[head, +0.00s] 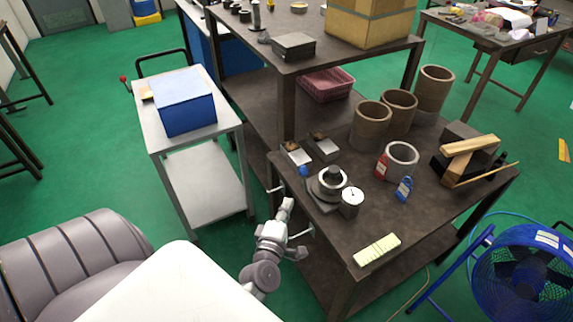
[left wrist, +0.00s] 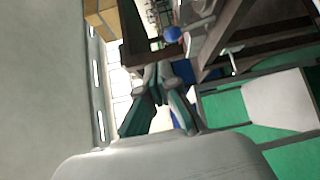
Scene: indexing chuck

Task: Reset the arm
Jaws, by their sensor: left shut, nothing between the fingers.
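The indexing chuck (head: 328,186) sits near the left front edge of the dark workbench, a grey round body with a dark top. A thin grey crank handle (head: 275,189) sticks out on its left, over the bench edge. A small blue ball (head: 303,170) stands behind it; a blue ball (left wrist: 172,34) also shows in the left wrist view. My left gripper (head: 288,203) is just off the bench's front edge, below and left of the chuck, apart from it. In the left wrist view my left gripper (left wrist: 160,75) is shut and empty. My right gripper is not in view.
A grey ring (head: 402,160), a blue padlock (head: 404,189) and brown cylinders (head: 370,125) are farther right and back. A yellowish block (head: 377,250) lies at the front. A cart with a blue box (head: 184,102) stands left.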

